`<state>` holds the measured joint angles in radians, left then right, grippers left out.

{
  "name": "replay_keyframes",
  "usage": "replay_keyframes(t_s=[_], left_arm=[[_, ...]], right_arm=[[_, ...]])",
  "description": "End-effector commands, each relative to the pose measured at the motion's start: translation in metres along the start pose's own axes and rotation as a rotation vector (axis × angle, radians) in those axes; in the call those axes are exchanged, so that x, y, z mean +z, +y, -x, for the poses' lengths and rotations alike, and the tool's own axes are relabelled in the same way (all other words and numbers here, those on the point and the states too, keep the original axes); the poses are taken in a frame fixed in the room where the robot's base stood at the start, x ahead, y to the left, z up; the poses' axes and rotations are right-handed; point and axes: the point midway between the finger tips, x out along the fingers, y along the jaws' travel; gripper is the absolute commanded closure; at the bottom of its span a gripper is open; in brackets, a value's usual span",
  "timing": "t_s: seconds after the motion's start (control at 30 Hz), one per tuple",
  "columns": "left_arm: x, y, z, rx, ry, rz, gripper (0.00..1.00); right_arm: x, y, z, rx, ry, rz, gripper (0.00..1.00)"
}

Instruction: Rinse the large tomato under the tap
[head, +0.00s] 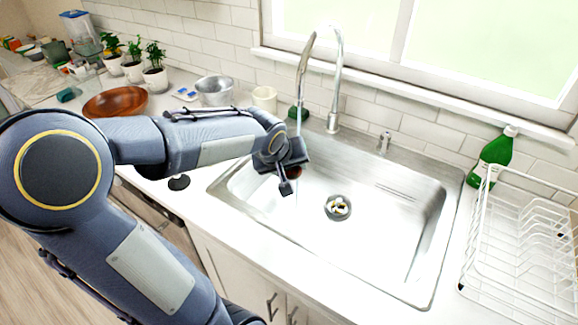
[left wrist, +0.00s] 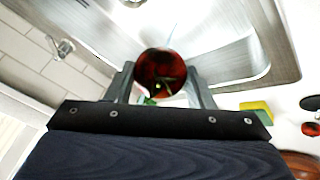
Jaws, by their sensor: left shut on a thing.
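The large tomato (left wrist: 160,75) is red with a green stem and sits between the two fingers of my left gripper (left wrist: 160,88) in the left wrist view. My left gripper (head: 288,172) is shut on it, over the left part of the sink (head: 390,235). In the head view the tomato is mostly hidden by the gripper. The chrome tap (head: 338,85) arches over the sink's back left side, and its spout end comes down close behind the gripper. A thin pale streak shows below the gripper; I cannot tell whether it is running water. My right gripper is not in view.
A white dish rack (head: 520,245) and a green bottle (head: 492,155) stand right of the sink. A wooden bowl (head: 115,101), a metal pot (head: 214,90), a cream cup (head: 264,98) and potted plants (head: 154,70) stand to the left. The sink's middle and right are clear around the drain (head: 338,207).

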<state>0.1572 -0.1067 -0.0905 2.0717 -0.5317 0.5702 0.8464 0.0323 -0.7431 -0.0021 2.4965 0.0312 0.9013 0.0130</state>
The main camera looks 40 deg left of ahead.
Motion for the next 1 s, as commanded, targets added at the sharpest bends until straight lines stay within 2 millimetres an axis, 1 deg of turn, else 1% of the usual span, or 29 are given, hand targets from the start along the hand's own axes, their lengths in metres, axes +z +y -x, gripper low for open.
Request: replay_keyframes(t_s=[0.83,1.0], left_arm=[[-0.06,0.021,-0.058,-0.002,-0.001,0.001,0.75],[-0.071,0.025,-0.07,-0.001,0.0,0.001,0.75]], right_arm=[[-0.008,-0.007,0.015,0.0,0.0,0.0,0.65],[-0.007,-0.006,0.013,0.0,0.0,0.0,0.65]])
